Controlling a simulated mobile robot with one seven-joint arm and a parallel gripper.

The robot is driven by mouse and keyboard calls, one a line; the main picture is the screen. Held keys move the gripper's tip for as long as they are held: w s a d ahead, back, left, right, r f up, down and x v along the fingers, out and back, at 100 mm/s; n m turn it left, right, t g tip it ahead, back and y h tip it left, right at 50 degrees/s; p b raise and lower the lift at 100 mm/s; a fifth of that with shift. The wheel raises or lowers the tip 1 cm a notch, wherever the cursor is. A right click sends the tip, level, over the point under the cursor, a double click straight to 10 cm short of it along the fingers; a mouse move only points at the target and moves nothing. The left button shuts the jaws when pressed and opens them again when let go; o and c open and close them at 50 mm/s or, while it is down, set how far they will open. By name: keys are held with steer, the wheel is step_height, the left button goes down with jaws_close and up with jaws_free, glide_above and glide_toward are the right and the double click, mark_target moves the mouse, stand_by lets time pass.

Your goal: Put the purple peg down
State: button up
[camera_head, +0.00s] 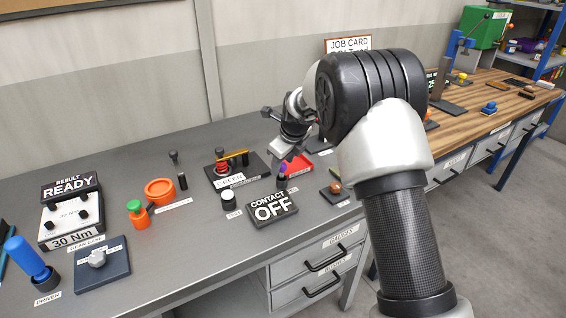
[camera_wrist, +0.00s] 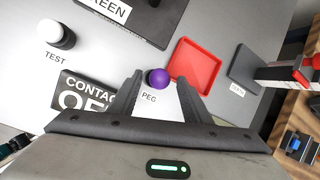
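The purple peg (camera_wrist: 158,78) shows its round top in the wrist view, between the tips of my gripper (camera_wrist: 159,80), with a small gap on each side. In the head view the purple peg (camera_head: 283,168) is a small patch below my gripper (camera_head: 287,157), above a dark base on the bench. My gripper's fingers are apart and do not appear to touch the peg. The peg's lower part is hidden from above. A label reading PEG (camera_wrist: 149,97) lies beside it.
A red tray (camera_wrist: 195,65) sits right of the peg. The CONTACT OFF sign (camera_head: 272,207) stands close in front. A white-topped TEST button (camera_head: 228,199) and the GREEN fixture (camera_head: 238,170) are to the left.

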steer(key=shift+r, duration=0.25)
steer(key=s+d+r+n, duration=0.35)
steer(key=s+r, duration=0.25)
steer(key=r, duration=0.3)
steer(key=s+d+r+n, duration=0.2)
steer(key=s+d+r, duration=0.2)
steer(key=s+r, duration=0.3)
steer(key=s+d+n, duration=0.4)
steer(key=s+n, duration=0.2)
steer(key=s, duration=0.3)
steer(key=s+d+r+n+h, duration=0.1)
steer(key=s+d+n, duration=0.3)
steer(key=s+n, duration=0.3)
steer(key=s+d+r+n+h, duration=0.1)
steer(key=s+d+n, duration=0.3)
steer(key=s, duration=0.8)
steer(key=n, duration=0.2)
steer(key=shift+r+n+t+p, duration=0.2)
steer(key=shift+n+t+p, duration=0.15)
steer(key=shift+t+p, duration=0.05)
